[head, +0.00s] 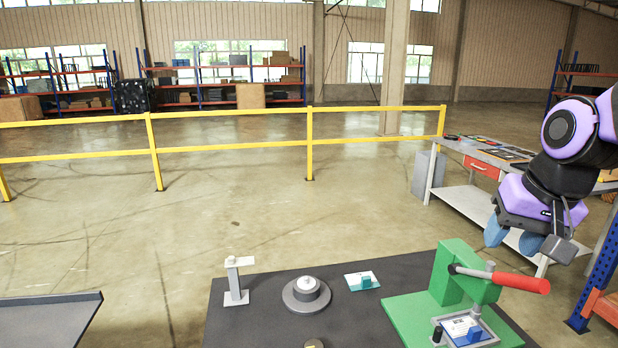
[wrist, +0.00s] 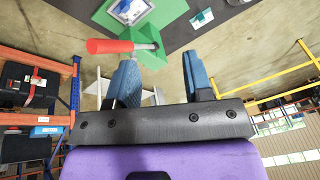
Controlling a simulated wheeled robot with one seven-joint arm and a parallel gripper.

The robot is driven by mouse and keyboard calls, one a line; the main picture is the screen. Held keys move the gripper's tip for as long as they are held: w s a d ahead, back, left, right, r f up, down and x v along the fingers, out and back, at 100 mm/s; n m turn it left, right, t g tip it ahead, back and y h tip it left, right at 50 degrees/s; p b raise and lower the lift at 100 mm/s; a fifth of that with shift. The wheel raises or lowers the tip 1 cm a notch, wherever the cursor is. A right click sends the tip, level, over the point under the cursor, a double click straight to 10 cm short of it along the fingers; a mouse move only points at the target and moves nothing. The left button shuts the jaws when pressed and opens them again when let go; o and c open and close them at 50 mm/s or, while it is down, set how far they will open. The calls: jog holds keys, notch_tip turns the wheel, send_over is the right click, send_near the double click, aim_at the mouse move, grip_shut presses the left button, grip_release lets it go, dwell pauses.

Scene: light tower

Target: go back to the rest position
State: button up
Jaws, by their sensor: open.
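My gripper (head: 513,238) hangs from my purple and black arm at the right of the head view, above and to the right of the green press. In the wrist view its two blue fingers (wrist: 160,82) stand apart with nothing between them. The green press (head: 462,268) with a red handle (head: 520,283) stands on the dark table (head: 260,318). The handle also shows in the wrist view (wrist: 110,46), beyond the left finger and apart from it.
On the table are a grey post stand (head: 236,282), a round grey disc fixture (head: 306,293) and a white card with a blue block (head: 362,281). A blue and orange rack (head: 598,270) is at the right edge. A workbench (head: 470,195) and yellow railing (head: 230,146) stand behind.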

jog(key=s+r+n+t, duration=0.1)
jog(key=s+r+n, duration=0.2)
jog(key=s, duration=0.7)
jog(key=shift+s+r+t+h, duration=0.15)
jog(key=shift+r+t+h, duration=0.25)
jog(key=shift+r, duration=0.45)
